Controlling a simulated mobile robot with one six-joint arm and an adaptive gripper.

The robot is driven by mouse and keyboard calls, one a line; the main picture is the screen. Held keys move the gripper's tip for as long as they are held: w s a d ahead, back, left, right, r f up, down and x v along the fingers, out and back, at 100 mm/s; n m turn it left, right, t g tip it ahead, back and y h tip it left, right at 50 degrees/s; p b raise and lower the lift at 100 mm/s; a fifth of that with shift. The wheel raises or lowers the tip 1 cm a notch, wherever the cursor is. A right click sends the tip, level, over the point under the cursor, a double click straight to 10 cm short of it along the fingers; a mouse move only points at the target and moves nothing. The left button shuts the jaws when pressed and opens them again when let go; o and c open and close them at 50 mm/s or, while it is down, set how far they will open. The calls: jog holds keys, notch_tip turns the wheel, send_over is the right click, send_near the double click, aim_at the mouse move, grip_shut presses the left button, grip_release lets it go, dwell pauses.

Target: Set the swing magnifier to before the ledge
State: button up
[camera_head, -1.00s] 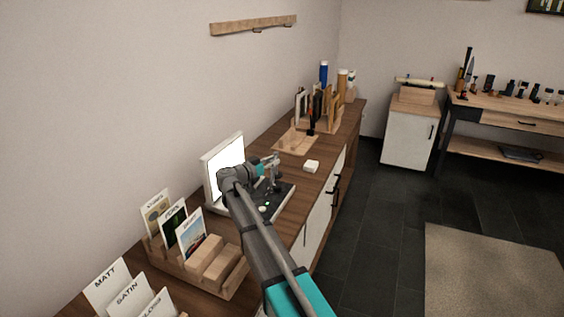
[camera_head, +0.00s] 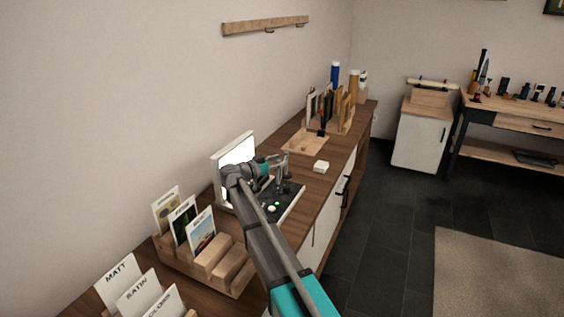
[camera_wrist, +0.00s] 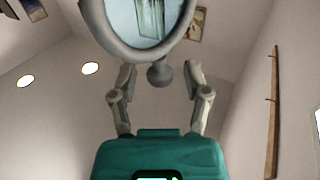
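The swing magnifier (camera_wrist: 143,22) shows large at the top of the wrist view as a round, pale lens in a grey rim, with a grey ball knob (camera_wrist: 160,75) below it. My gripper (camera_wrist: 160,68) is open, one finger on each side of the knob, with a visible gap on both sides. In the head view, my gripper (camera_head: 280,160) is beside the magnifier's grey stand (camera_head: 283,178), on a dark base (camera_head: 285,202) in front of a bright white panel (camera_head: 236,156). My arm hides part of the panel and base. I cannot tell which edge is the ledge.
The wooden counter (camera_head: 318,190) runs along the wall. A small white block (camera_head: 321,167) and a shallow wooden tray (camera_head: 304,144) lie beyond the base. Card racks (camera_head: 228,268) stand nearer. A wooden rail (camera_head: 265,25) hangs on the wall.

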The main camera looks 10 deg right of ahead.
dwell(0.3)
jog(key=v, duration=0.7)
jog(key=shift+a, duration=0.25)
jog(key=shift+s, duration=0.1)
